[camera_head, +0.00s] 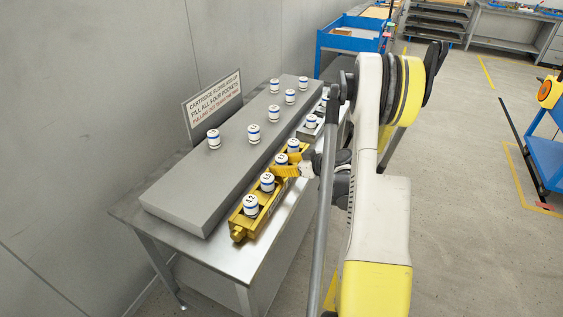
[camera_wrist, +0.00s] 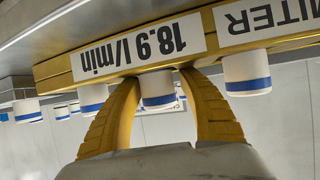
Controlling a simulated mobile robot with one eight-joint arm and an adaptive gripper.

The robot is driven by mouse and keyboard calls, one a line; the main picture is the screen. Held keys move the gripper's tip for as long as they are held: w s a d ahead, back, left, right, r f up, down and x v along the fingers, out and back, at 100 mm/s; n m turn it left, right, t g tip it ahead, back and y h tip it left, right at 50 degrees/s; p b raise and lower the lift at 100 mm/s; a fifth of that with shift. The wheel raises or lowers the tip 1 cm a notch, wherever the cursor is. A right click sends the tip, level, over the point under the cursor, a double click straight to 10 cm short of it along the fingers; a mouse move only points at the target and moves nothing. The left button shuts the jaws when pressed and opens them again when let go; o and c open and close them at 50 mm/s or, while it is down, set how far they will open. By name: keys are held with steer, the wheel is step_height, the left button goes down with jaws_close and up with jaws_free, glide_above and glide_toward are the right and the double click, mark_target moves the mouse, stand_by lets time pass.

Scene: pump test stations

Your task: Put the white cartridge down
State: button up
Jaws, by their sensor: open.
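The white cartridge with a blue band (camera_wrist: 158,92) stands in the yellow block (camera_wrist: 62,77) marked 18.9 l/min, in the wrist view, which is upside down. My gripper (camera_wrist: 160,80) has its two yellow fingers on either side of it, open; I cannot tell whether either finger touches it. In the head view my gripper (camera_head: 284,170) is at the yellow block (camera_head: 237,228), beside the cartridge (camera_head: 281,160) third from the near end. Other similar cartridges stand in the same block, two nearer (camera_head: 251,205) and one farther (camera_head: 293,146). The block hides the cartridge's lower end.
A long grey raised slab (camera_head: 185,190) behind the block carries several more white cartridges. A sign (camera_head: 213,99) stands at its back against the wall. A grey block with cartridges (camera_head: 311,122) lies farther along the bench (camera_head: 235,262). Blue carts stand beyond.

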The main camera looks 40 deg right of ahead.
steer(key=p+v, duration=0.3)
steer(key=v, duration=0.9)
steer(key=w+a+r+g, duration=0.1)
steer(key=a+r+g, duration=0.15)
steer(key=a, duration=0.45)
steer(key=w+a+r+m+g, duration=0.1)
steer(key=a+r, duration=0.3)
steer(key=a, duration=0.3)
steer(key=w+a+r+g, duration=0.1)
steer(key=w+a+r, duration=0.15)
steer(key=a, duration=0.35)
steer(key=s+a+r+m+h, duration=0.1)
steer(key=s+a+r, duration=0.5)
steer(key=s+a, duration=0.8)
steer(key=shift+a+g+h, duration=0.45)
steer(key=shift+a+h, duration=0.35)
steer(key=shift+a, duration=0.3)
steer(key=shift+w+d+r, duration=0.1)
steer(key=shift+d, duration=0.05)
